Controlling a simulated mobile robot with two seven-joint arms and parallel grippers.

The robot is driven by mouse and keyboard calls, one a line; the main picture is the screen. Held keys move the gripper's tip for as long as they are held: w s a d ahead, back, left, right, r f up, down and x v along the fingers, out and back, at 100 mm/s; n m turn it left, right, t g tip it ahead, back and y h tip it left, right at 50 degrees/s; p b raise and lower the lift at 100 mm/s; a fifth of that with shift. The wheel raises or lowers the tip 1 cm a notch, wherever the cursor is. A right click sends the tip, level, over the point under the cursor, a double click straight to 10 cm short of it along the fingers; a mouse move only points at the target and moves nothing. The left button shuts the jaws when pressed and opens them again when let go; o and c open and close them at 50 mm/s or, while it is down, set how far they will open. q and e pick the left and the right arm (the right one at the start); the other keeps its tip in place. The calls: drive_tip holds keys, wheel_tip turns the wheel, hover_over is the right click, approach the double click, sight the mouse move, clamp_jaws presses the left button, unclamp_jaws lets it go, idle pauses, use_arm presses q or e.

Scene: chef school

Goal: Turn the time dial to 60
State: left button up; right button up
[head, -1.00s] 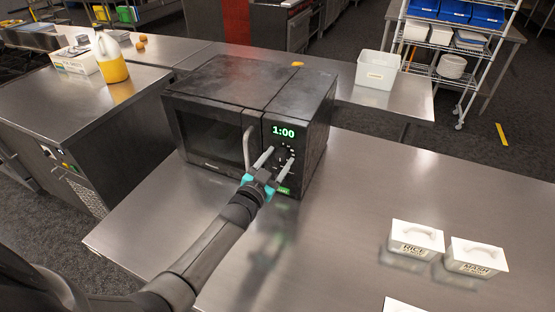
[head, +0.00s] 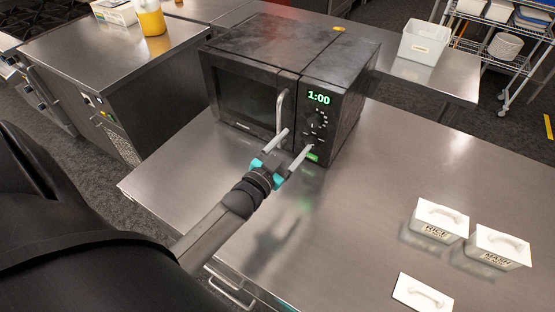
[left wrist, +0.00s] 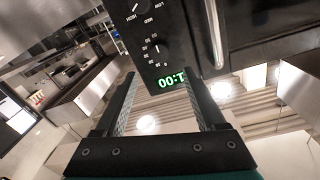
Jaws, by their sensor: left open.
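The black microwave (head: 262,75) stands on the steel table with its door shut. Its green display (head: 318,99) reads 1:00. The time dial (head: 314,120) is a dark round knob with light marks, just below the display. In the left wrist view the panel is upside down; the time dial (left wrist: 157,48) shows beside the display (left wrist: 172,80), with its pointer visible. My left gripper (head: 291,149) is open and empty, in front of the panel's lower part and apart from the dial. Its fingers (left wrist: 168,92) also show in the left wrist view. My right gripper is out of view.
The door handle (head: 281,112) sticks out beside the control panel. A second knob (left wrist: 136,8) is marked HIGH and LOW. White lidded boxes (head: 440,220) stand at the table's right. The table (head: 385,160) between them and the microwave is clear.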

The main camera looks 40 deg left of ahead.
use_arm(q)
drive_tip(key=s, duration=0.6)
drive_tip(key=shift+s, duration=0.3)
